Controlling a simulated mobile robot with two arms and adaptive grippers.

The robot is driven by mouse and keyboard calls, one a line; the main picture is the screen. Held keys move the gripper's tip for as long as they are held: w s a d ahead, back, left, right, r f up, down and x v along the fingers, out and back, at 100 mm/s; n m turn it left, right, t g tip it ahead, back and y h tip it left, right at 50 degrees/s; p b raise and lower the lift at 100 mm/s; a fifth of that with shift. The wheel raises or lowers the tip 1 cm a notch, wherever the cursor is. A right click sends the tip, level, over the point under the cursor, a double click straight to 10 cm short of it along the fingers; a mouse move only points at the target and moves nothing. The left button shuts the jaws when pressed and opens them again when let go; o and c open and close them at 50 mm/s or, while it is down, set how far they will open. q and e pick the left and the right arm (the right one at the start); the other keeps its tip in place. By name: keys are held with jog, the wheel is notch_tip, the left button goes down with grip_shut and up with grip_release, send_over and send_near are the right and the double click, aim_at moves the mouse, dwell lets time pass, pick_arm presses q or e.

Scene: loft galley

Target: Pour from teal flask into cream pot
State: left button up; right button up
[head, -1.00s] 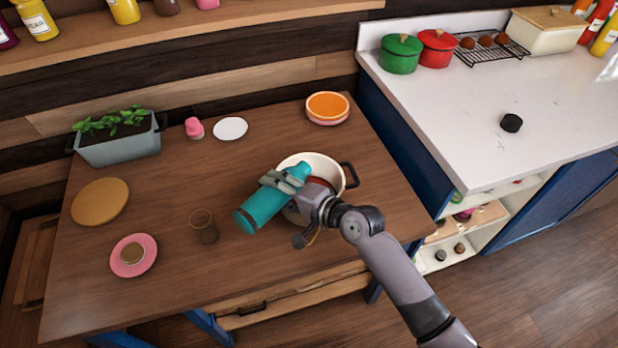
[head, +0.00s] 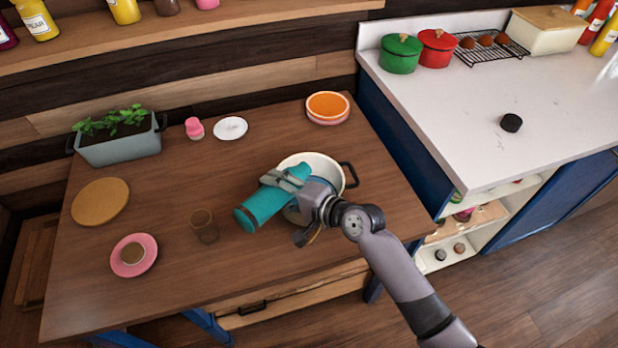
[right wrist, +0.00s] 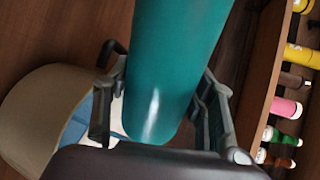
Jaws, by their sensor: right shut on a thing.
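The teal flask (head: 263,205) lies steeply tilted across the left side of the cream pot (head: 325,166). Its lower-left end sticks out over the table, and its other end is over the pot. My right gripper (head: 284,180) is shut around the flask. In the right wrist view, the flask (right wrist: 172,60) fills the middle between the fingers, and the pot (right wrist: 35,112) shows at the left. The gripper and flask hide much of the pot's inside. A blue patch shows beside the gripper; I cannot tell if it is liquid. My left gripper is out of view.
A brown glass (head: 204,226) stands left of the flask. A pink saucer with a cup (head: 133,254), a round board (head: 100,201), a planter (head: 120,145), a white dish (head: 230,128) and orange-topped plates (head: 327,107) are around. The table's front middle is clear.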

jog(key=shift+w+d+m+g+y, duration=0.2)
jog(key=shift+w+m+g+y, duration=0.1)
jog(key=shift+m, duration=0.4)
dwell(1.4)
jog(key=shift+r, duration=0.15)
